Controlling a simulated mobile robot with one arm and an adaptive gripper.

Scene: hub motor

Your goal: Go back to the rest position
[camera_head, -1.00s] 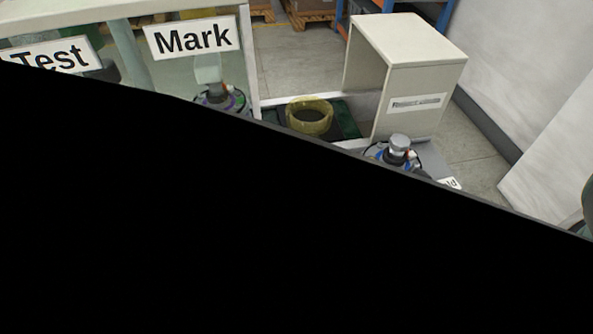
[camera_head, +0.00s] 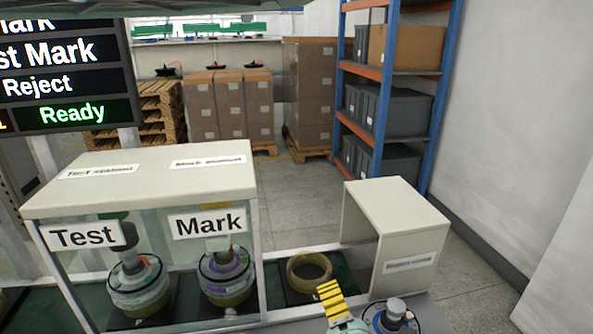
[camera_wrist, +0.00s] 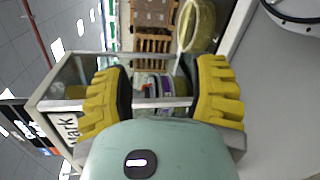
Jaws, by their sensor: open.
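My gripper (camera_wrist: 162,92) is open in the wrist view, its two yellow ridged fingers spread wide with nothing held between them. In the head view one yellow finger (camera_head: 332,300) and part of the teal gripper body show at the bottom edge. A hub motor (camera_head: 393,318) stands just right of it, partly cut off by the frame. Another hub motor (camera_head: 138,284) stands upright behind the Test sign, and a third hub motor (camera_head: 227,274) with a purple band stands behind the Mark sign.
A white-topped station (camera_head: 140,180) encloses the Test and Mark bays. A yellow ring (camera_head: 308,271) lies on a dark green pad beside it. A white open-ended cover (camera_head: 410,232) stands at the right. A screen (camera_head: 65,80) reads Ready. Boxes and a shelf stand behind open floor.

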